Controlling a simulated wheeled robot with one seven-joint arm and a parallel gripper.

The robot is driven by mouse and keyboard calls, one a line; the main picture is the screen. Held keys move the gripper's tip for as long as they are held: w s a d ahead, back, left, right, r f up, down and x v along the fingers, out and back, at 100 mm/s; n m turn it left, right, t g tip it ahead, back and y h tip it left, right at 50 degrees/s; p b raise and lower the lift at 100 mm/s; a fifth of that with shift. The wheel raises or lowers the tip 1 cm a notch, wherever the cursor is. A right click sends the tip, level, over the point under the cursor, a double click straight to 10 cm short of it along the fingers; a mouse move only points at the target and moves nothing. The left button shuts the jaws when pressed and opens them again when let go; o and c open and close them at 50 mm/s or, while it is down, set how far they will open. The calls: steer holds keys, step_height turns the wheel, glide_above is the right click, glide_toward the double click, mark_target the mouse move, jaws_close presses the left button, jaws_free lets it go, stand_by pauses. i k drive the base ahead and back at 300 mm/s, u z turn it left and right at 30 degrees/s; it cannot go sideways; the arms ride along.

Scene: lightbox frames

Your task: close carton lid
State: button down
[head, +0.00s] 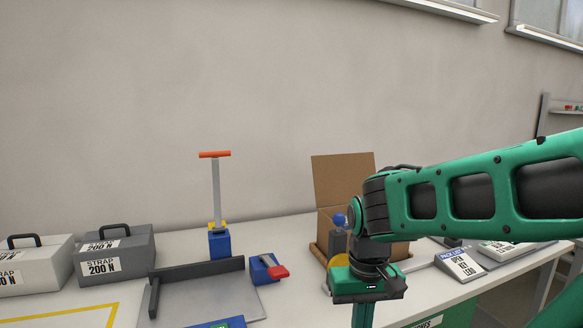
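An open cardboard carton (324,228) stands on the bench right of the middle, close to the wall. Its lid (343,179) is raised nearly upright at the back of the box. My green arm crosses in front of the carton and hides its right side and part of its front. A blue-topped grey item (339,236) shows at the carton's front; I cannot tell whether it is inside. My gripper (363,316) points down in front of the carton, and its lower end is cut off by the frame, so the fingertips are hidden.
A tall post with an orange bar (216,190) stands on a blue base left of the carton. A red-handled blue block (267,268) and a grey plate with a dark fence (208,295) lie nearer. Grey strap cases (117,257) stand left. Sign plates (459,266) lie right.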

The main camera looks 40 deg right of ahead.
mark_target(345, 179)
steer(key=u, duration=2.25)
steer(key=k, duration=2.3)
steer(key=z, duration=2.25)
